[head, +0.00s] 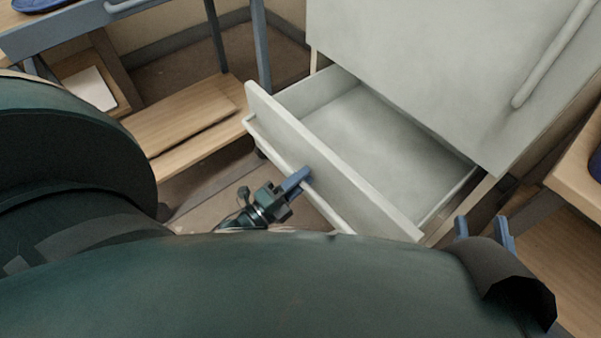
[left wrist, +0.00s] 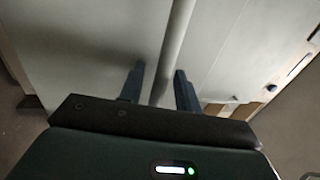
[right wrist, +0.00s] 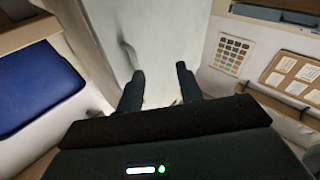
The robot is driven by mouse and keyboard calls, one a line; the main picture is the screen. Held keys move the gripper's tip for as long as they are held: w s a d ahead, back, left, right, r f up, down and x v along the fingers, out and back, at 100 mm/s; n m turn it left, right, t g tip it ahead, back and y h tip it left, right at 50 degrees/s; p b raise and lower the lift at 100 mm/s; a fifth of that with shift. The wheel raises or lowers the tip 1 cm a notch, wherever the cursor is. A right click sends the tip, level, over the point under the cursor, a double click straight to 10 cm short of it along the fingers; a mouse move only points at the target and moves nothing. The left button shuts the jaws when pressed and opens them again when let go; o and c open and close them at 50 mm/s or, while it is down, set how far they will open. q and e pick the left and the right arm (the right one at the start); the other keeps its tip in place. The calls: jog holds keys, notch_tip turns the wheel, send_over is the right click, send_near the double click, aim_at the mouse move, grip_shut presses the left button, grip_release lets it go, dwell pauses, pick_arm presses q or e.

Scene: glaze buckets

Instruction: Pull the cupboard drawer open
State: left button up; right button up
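The pale grey-green cupboard drawer (head: 350,165) stands pulled out from the cupboard (head: 420,60), and its visible inside is empty. A long bar handle (head: 328,213) runs along the drawer front. My left gripper (head: 298,180) is at this handle. In the left wrist view the handle (left wrist: 175,45) passes between my left gripper's spread fingers (left wrist: 160,78), close to the right finger, with a gap on the left. My right gripper (head: 484,232) is open and empty, right of the drawer. Its spread fingers (right wrist: 160,75) also show in the right wrist view.
A wooden shelf (head: 190,118) on a blue-grey frame stands at the left. Another wooden surface (head: 578,165) is at the right edge, near my right gripper. The floor (head: 215,190) shows between the left shelf and the drawer. My own body covers the lower picture.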

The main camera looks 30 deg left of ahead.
pick_arm(q)
jog(key=p+v, duration=0.1)
jog(key=v, duration=1.2)
jog(key=shift+s, duration=0.1)
